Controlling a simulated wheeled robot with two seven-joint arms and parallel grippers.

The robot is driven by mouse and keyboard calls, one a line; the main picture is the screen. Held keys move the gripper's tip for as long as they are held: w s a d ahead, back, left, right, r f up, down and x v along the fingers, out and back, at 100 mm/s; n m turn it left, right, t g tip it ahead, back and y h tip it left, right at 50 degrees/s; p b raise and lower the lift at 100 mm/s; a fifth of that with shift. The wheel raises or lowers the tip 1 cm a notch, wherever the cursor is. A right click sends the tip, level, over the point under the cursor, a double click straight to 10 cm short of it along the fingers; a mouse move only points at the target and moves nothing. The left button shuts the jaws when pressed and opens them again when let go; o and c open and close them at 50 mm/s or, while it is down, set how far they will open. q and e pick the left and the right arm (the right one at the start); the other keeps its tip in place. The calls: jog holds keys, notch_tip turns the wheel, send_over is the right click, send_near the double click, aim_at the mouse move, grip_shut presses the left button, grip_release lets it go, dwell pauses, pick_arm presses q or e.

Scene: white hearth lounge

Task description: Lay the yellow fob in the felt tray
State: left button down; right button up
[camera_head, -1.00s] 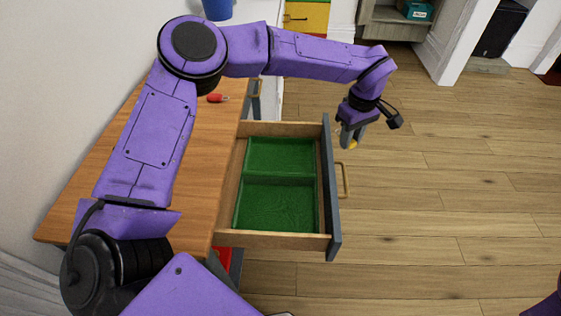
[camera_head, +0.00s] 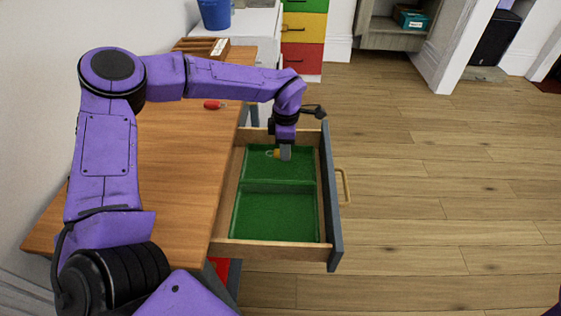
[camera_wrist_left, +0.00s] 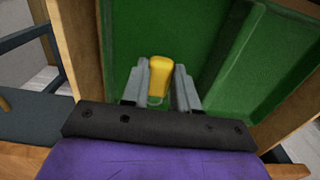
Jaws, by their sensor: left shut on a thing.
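The yellow fob (camera_wrist_left: 159,76) is between the fingers of my left gripper (camera_wrist_left: 160,85), which is shut on it. The tray sits in an open drawer and has two compartments split by a divider. I cannot tell whether the fob touches the felt. The tray's green floor also shows in the left wrist view (camera_wrist_left: 215,40). My right gripper is not in view.
The drawer's front panel (camera_head: 333,215) and wooden sides stand around the tray. A wooden desk top (camera_head: 175,180) lies to the left, with a red item (camera_head: 214,105) on it. A blue bin (camera_head: 215,13) stands at the back. The near compartment is empty.

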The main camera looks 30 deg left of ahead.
aim_at(281, 170)
pick_arm(q)
jog(key=f, duration=0.1)
jog(key=s+f, duration=0.1)
jog(key=f, duration=0.2)
jog(key=shift+s+a+f, duration=0.2)
jog(key=shift+a, duration=0.2)
jog(key=shift+w+f, duration=0.15)
jog(key=shift+f, duration=0.1)
jog(key=shift+f, duration=0.3)
jog(key=c, duration=0.9)
grip_release()
jog(key=shift+o, duration=0.2)
